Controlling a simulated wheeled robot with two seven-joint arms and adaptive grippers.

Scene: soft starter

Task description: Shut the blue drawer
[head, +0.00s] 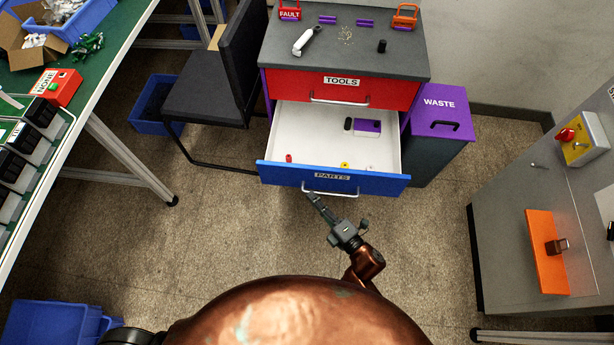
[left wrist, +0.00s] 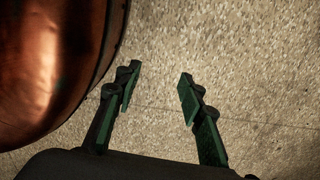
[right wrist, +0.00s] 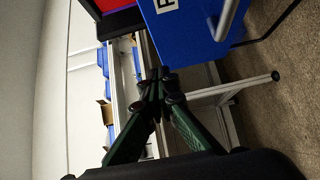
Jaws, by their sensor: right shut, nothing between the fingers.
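The blue drawer (head: 334,179), labelled PARTS, is pulled out from the cabinet, with its white inside showing. It holds a purple and white item, a black piece, and small red and yellow pieces. My right gripper (head: 312,198) is shut and empty, just in front of the drawer's front near its handle (head: 330,192); I cannot tell if it touches. In the right wrist view the shut fingertips (right wrist: 160,76) show beside the blue drawer front (right wrist: 185,30), with the handle further right. My left gripper (left wrist: 156,85) is open and empty over bare floor.
The red TOOLS drawer (head: 340,89) above is shut. A WASTE bin (head: 440,120) stands to the right of the cabinet and a black chair (head: 210,95) to its left. A green-topped table (head: 112,30) is at left and a grey bench (head: 510,215) at right.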

